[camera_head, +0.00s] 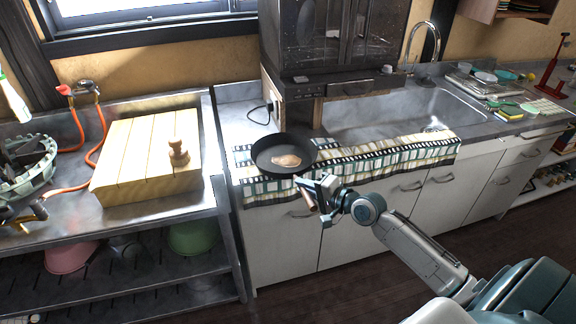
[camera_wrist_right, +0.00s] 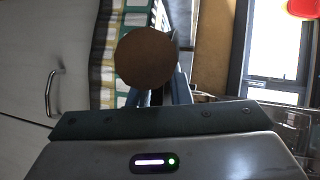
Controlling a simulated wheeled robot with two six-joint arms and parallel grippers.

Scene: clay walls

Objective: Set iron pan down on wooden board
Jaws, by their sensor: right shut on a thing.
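The black iron pan (camera_head: 270,162) is over the striped cloth at the left end of the sink counter, with a tan patch inside it. I cannot tell whether its base touches the cloth. My right gripper (camera_head: 314,192) is shut on its handle, whose round brown end (camera_wrist_right: 146,57) fills the space between the fingers in the wrist view. The wooden board (camera_head: 128,157) lies on the metal table to the left of the pan, apart from it. My left gripper is not in view.
A small wooden pepper-mill-like piece (camera_head: 178,152) stands on the board's right part; the board's left part is clear. A gap separates the metal table (camera_head: 206,190) from the counter. A dark cabinet (camera_head: 335,45) stands behind the pan. Orange hoses (camera_head: 92,150) run left of the board.

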